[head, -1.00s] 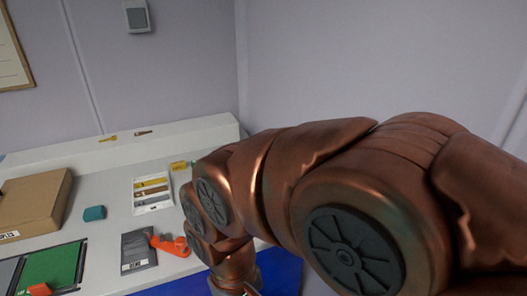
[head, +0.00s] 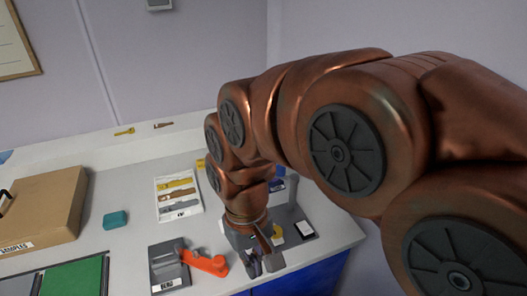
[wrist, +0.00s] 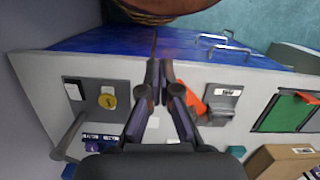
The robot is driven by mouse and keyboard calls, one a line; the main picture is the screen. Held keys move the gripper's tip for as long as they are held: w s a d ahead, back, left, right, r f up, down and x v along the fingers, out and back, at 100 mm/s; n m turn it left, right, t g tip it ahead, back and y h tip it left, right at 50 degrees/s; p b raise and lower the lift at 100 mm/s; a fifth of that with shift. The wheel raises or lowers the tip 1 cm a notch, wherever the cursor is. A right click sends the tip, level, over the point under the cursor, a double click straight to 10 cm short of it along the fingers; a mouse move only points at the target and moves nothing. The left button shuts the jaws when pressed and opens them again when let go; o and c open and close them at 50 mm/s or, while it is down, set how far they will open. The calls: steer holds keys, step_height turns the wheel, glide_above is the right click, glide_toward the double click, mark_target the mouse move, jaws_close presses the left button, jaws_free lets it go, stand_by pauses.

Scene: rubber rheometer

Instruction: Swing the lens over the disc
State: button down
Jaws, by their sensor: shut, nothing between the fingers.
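A grey fixture (head: 315,222) stands at the right end of the bench, partly behind my gripper. It carries a round yellow disc (head: 278,232), a pale square pad and a grey upright bar or arm (head: 292,190). In the wrist view the fixture (wrist: 92,84) lies left of my fingers, with the yellow disc (wrist: 108,102) and a grey bar (wrist: 68,137) reaching away from it. I cannot make out a clear lens. My gripper (head: 264,266) points down in front of the fixture, shut and empty; its fingertips (wrist: 160,66) show together in the wrist view.
The bench's front edge is close.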

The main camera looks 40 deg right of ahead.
steer(key=w+d+r+m+y+p, duration=0.1)
steer(key=w+d+r+m, duration=0.25)
steer(key=w, duration=0.35)
steer(key=w+d+r+m+y, duration=0.1)
steer(key=w+d+r+m, duration=0.1)
steer(key=w+d, duration=0.3)
steer(key=w+d+r+m+y+p, duration=0.1)
steer(key=w+d+r+m, duration=0.15)
steer(key=w, duration=0.55)
steer(key=w+d+f+m+t+y+p, duration=0.1)
steer(key=w+d+m, duration=0.25)
steer(key=d, duration=0.65)
steer(key=w+d+f+m+t, duration=0.1)
steer(key=w+d+m, duration=0.3)
steer(key=d, duration=0.7)
steer(key=s+a+f+m+p, duration=0.1)
steer(key=a+f+p, duration=0.1)
steer(key=a+f, duration=0.5)
steer(key=shift+s+a+f, duration=0.2)
steer(key=shift+a+f, duration=0.2)
steer(key=shift+f, duration=0.35)
steer(key=shift+a, duration=0.15)
